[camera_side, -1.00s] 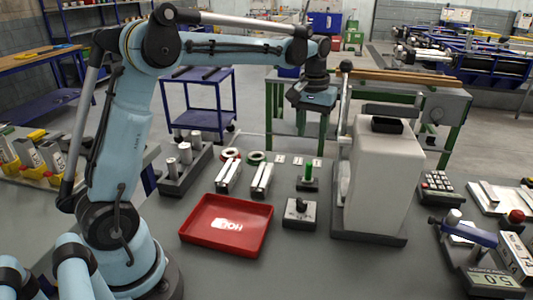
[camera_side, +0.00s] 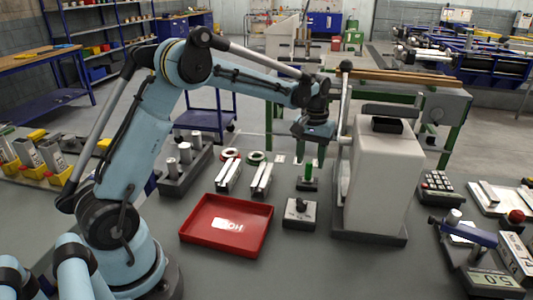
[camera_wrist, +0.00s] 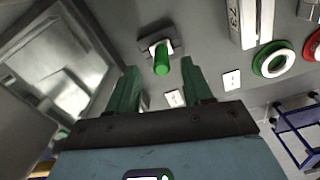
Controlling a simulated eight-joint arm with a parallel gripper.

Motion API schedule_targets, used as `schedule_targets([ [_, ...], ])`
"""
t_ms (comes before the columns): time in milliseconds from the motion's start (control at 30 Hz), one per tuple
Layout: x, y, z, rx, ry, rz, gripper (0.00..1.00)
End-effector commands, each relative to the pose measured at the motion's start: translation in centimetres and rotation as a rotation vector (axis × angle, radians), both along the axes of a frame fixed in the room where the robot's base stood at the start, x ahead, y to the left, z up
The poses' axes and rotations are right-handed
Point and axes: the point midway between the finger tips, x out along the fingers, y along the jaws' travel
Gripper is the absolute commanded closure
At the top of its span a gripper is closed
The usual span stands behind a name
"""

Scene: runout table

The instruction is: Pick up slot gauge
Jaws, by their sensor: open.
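A small upright gauge with a green handle (camera_side: 308,171) stands in a dark block (camera_side: 306,185) left of the grey machine; it seems to be the slot gauge, though no label is readable. In the wrist view its green end (camera_wrist: 161,62) and white collar show beyond and between my fingertips. My gripper (camera_side: 311,154) hangs above the gauge, pointing down, with its green fingers apart and nothing between them. The fingers also show spread in the wrist view (camera_wrist: 158,73). I see no contact with the gauge.
The tall grey machine (camera_side: 378,185) stands close on the right. A knobbed block (camera_side: 300,211) and a red tray (camera_side: 197,240) lie nearer the camera. Left are metal bars (camera_side: 262,180), a red ring (camera_side: 230,153) and a green ring (camera_side: 256,156). White tiles (camera_wrist: 231,80) lie near the gauge.

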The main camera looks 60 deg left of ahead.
Motion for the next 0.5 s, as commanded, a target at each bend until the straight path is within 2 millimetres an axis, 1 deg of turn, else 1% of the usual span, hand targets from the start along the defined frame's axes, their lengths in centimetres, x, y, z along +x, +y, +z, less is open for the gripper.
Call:
schedule_targets([
  [100, -0.2, 0.1, -1.8, 0.0, 0.0, 0.0, 0.5],
  [233, -0.3, 0.1, -3.5, 0.0, 0.0, 0.0, 0.5],
  [333, -0.3, 0.1, -4.2, 0.0, 0.0, 0.0, 0.5],
  [500, -0.3, 0.1, -4.4, 0.0, 0.0, 0.0, 0.5],
])
